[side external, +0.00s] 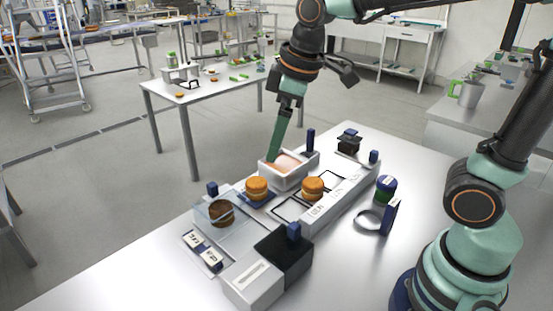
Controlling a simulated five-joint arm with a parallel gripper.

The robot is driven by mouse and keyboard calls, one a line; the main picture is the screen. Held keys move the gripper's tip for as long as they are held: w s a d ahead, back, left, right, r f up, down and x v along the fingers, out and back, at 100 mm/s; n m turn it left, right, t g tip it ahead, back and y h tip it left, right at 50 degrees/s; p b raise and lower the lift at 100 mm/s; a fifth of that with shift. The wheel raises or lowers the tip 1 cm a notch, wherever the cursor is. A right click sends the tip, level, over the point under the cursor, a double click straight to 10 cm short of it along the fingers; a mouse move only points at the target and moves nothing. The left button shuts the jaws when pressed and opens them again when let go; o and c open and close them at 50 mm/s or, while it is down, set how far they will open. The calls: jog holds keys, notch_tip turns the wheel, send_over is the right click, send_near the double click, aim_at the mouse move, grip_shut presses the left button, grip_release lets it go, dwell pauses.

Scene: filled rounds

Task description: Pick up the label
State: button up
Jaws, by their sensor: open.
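Two small white labels with dark marks, the upper one (194,241) and the lower one (212,256), lie side by side in a dark holder (203,250) at the front left of the table. Their print is too small to read surely. My gripper (274,150) is well behind and to the right of them, with its long green end pointing down at a white tray (283,183) that holds something pink. It is open and apart from the labels. Whether its tip touches the tray's contents I cannot tell.
A filled round (256,189) and another (312,188) stand mid-table. A brown round (219,214) sits in a clear box (240,230). A black-and-white block (283,252), a long white marked block (335,200), a green jar (385,188) and a ring (367,220) stand nearby.

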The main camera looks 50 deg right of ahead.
jog(key=s+d+f+m+t, duration=0.1)
jog(key=s+d+m+t, duration=0.1)
jog(key=s+d+m, duration=0.4)
jog(key=shift+d+m+h, duration=0.15)
jog(key=shift+m+h, duration=0.15)
jog(key=shift+s+d+f+m, duration=0.2)
jog(key=shift+s+f+m, duration=0.05)
jog(key=shift+m, duration=0.05)
jog(key=c, duration=0.4)
jog(key=shift+o, duration=0.2)
jog(key=shift+a, duration=0.1)
jog(key=n+g, duration=0.5)
jog(key=n, duration=1.3)
send_over(215, 252)
notch_tip(215, 252, down, 11)
notch_tip(215, 252, down, 12)
jog(key=shift+r, duration=0.15)
